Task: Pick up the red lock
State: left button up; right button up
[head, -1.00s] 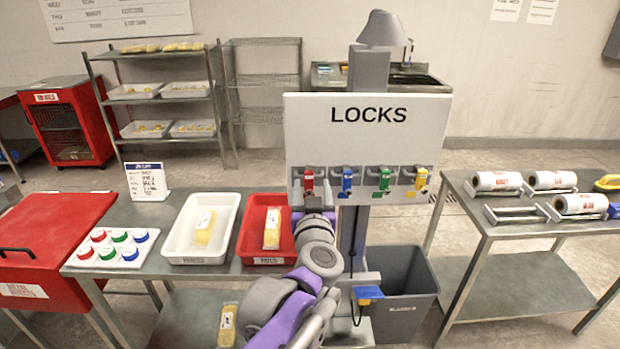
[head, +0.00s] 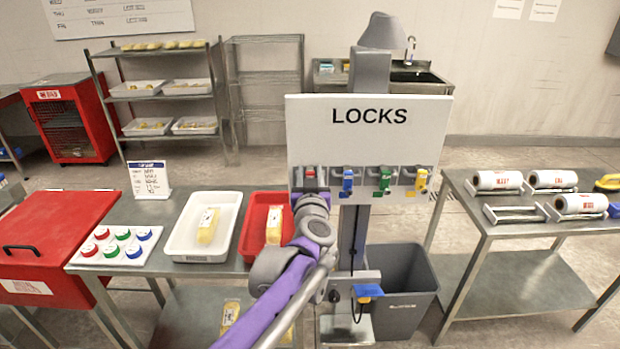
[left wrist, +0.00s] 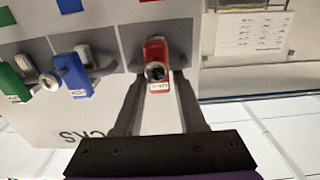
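The red lock (head: 310,172) hangs at the far left of the row on the white LOCKS board (head: 368,125). In the left wrist view the red lock (left wrist: 157,52) shows upside down, its round keyed end and tag facing the camera. My left gripper (head: 311,186) is right in front of it and hides its lower part in the head view. In the left wrist view my left gripper (left wrist: 158,82) is open, its dark fingers on either side of the red lock's near end, with gaps visible. I cannot tell any contact. My right gripper is not in view.
A blue lock (head: 347,182), a green lock (head: 385,180) and a yellow lock (head: 421,180) hang to the right. A red tray (head: 257,226) and a white tray (head: 185,240) stand left of the board. A grey bin (head: 405,305) stands below.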

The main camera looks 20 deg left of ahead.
aim_at(310, 140)
pick_arm(q)
grip_shut()
jog(key=shift+r, duration=0.15)
jog(key=shift+s+r, duration=0.1)
jog(key=shift+r, duration=0.05)
notch_tip(310, 140, up, 6)
jog(key=shift+d+r, duration=0.1)
jog(key=shift+r, duration=0.1)
jog(key=b+v, duration=0.2)
jog(key=v, duration=1.7)
jog(key=shift+s, duration=0.35)
jog(key=shift+s+d+r, duration=0.1)
jog(key=shift+d, duration=0.05)
